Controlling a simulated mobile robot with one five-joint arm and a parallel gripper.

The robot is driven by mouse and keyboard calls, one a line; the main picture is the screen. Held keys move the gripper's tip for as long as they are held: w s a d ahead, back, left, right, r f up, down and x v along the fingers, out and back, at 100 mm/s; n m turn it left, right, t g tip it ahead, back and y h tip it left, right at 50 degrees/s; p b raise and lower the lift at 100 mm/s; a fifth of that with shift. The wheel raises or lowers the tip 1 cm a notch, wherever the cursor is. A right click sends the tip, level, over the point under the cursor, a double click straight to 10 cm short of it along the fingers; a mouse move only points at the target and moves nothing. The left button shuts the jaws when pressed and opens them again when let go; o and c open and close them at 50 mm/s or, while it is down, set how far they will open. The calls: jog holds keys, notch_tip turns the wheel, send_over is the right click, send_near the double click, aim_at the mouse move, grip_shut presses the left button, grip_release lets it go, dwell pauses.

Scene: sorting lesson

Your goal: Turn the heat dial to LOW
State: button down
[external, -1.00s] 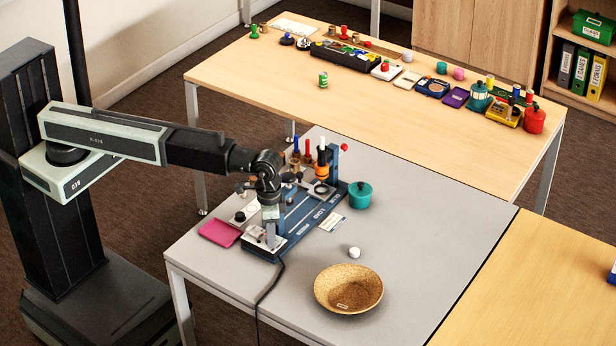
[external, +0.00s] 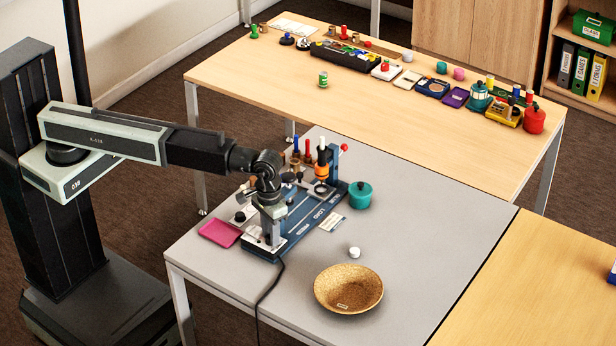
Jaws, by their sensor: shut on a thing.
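A blue station board (external: 322,212) with white lettering lies on the grey table. My gripper (external: 271,236) points straight down over the board's near left end. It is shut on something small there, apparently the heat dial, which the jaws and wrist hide. I cannot read the dial's pointer or its LOW mark from here.
Red, blue and orange upright pieces stand at the board's far end. A teal pot (external: 360,195) is right of it. A pink tray (external: 220,232) lies left, a cork bowl (external: 348,289) and white knob (external: 354,252) in front. A cable runs off the near edge.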

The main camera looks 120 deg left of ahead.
dwell(0.3)
jog(key=c, duration=1.1)
grip_release()
